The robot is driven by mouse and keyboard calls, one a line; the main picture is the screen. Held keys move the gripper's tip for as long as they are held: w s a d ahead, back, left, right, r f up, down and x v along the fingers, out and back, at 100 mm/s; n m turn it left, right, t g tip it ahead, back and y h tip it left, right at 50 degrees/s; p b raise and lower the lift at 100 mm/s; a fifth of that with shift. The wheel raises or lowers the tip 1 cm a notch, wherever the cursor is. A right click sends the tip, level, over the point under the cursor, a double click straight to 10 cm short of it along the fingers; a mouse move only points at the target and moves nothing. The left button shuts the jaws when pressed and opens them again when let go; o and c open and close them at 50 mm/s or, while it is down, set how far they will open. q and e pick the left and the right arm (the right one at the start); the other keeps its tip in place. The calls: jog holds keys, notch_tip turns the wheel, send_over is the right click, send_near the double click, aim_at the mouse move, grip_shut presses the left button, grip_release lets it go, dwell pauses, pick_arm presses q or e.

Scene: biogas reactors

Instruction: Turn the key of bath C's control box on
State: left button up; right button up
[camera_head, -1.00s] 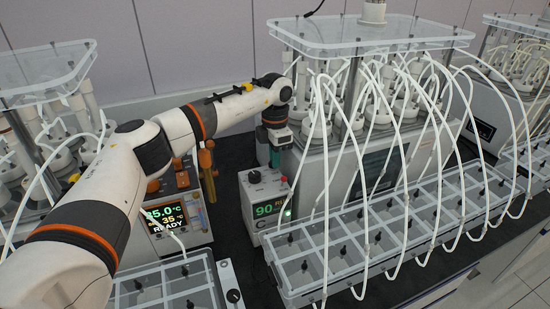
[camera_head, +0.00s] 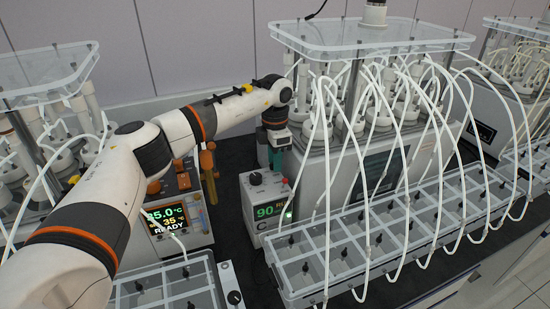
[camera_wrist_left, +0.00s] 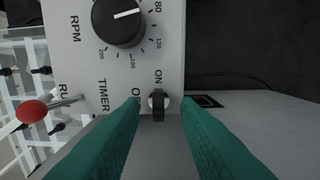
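Bath C's control box (camera_head: 265,205) is a small light box with a green "90" display and the letter C on its front. In the left wrist view its top panel (camera_wrist_left: 150,65) shows the key (camera_wrist_left: 158,106), a dark upright tab on a silver round lock, beside the ON and partly covered OFF labels. My left gripper (camera_head: 274,160) points down at the back of the box. In the wrist view its two teal fingers (camera_wrist_left: 162,112) are open, one on each side of the key, with a gap visible on both sides. My right gripper is not in view.
A black RPM knob (camera_wrist_left: 118,20) and a red-tipped switch (camera_wrist_left: 32,110) sit on the same panel. Bath C (camera_head: 315,180), with its white tubes and clear tray (camera_head: 300,285), stands close on the right. Another control unit (camera_head: 170,220) stands on the left.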

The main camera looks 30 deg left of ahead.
pick_arm(q)
jog(key=shift+w+r, duration=0.1)
jog(key=shift+r, duration=0.15)
notch_tip(320, 180, up, 12)
jog(key=b, duration=0.3)
jog(key=shift+f, duration=0.2)
